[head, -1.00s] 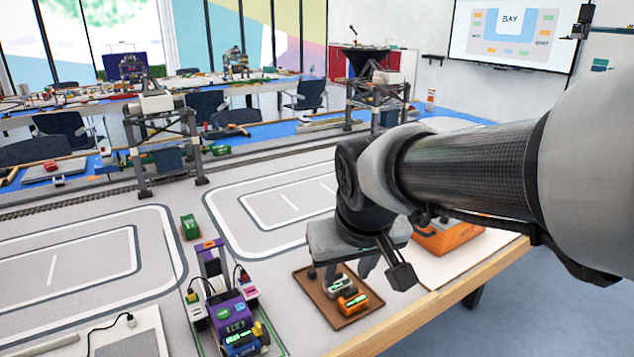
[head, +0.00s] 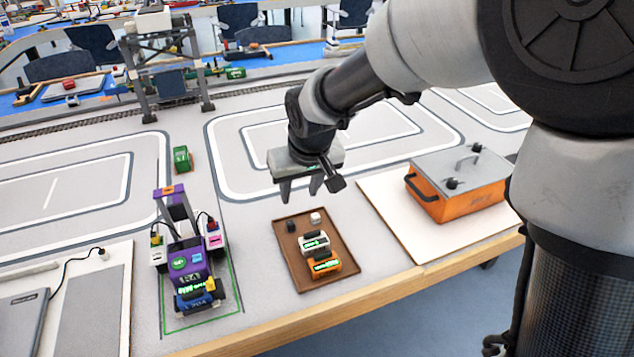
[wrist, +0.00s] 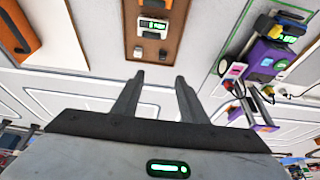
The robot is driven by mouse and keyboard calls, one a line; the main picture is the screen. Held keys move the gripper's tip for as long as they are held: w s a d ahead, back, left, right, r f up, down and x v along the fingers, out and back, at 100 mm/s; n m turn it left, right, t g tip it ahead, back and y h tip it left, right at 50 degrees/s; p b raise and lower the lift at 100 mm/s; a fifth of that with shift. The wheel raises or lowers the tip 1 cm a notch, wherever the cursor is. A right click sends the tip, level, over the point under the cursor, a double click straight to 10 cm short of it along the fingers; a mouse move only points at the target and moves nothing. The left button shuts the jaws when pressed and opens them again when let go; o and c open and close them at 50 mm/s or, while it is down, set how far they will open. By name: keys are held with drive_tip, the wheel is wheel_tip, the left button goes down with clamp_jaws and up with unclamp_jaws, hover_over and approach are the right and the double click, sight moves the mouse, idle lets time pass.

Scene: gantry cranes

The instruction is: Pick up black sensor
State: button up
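The black sensor (head: 290,226) is a small dark block at the far left corner of a brown tray (head: 293,268). It also shows in the wrist view (wrist: 163,54), just beyond the fingertips. A small white block (head: 315,218) sits beside it on the tray. My gripper (head: 300,190) is open and empty, its fingers pointing down, above the far edge of the tray and apart from the sensor. In the wrist view the fingers (wrist: 159,77) are spread with nothing between them.
A white module (head: 314,243) and an orange module (head: 324,264) with green displays share the tray. A purple crane model (head: 187,262) stands left. An orange box (head: 460,190) sits on a white board at right. A green block (head: 181,159) lies farther back.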

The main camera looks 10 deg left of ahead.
drive_tip(key=b, duration=0.3)
hover_over(291, 223)
drive_tip(key=s+d, duration=0.2)
drive_tip(key=f, duration=1.1)
drive_tip(key=shift+a+f, duration=0.15)
drive_tip(key=shift+a, duration=0.05)
drive_tip(key=shift+a+b+x, duration=0.1)
drive_tip(key=shift+b+x, duration=0.1)
drive_tip(key=shift+x, duration=1.15)
drive_tip(key=shift+a+b+x, duration=0.15)
drive_tip(key=shift+b+x, duration=0.05)
drive_tip(key=shift+x, duration=1.1)
drive_tip(key=shift+c, duration=0.4)
drive_tip(key=shift+s, duration=0.1)
clamp_jaws()
